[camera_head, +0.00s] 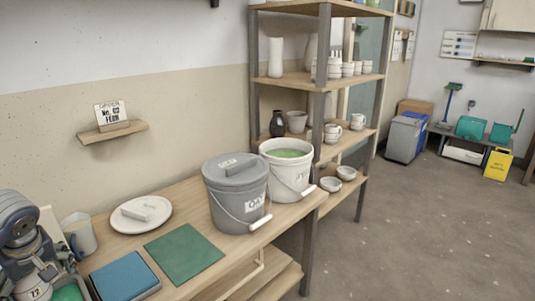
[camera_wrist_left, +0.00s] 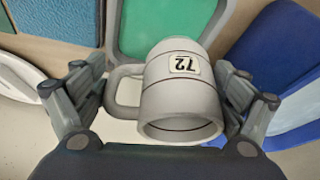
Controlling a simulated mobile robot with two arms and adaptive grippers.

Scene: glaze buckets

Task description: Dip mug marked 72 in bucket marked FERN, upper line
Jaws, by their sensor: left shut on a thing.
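The grey-white mug (camera_wrist_left: 182,95) marked 72 shows in the left wrist view, its label upside down, its open rim toward the lower edge and its handle at the left. Dark lines ring its body. My left gripper (camera_wrist_left: 165,100) is shut on it, one finger on each side. In the head view the left gripper (camera_head: 45,272) is at the lower left, with the mug (camera_head: 33,287) partly hidden below it. A white open bucket (camera_head: 287,178) holds green glaze; its label is turned and hard to read. My right gripper is not in view.
A grey lidded bucket (camera_head: 232,195) labelled OA-something stands beside the white one. A plate (camera_head: 125,222), a jug (camera_head: 80,236), a green mat (camera_head: 184,254) and a blue block (camera_head: 125,277) are on the bench. A card (camera_head: 111,114) reading FERN stands on a wall shelf.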

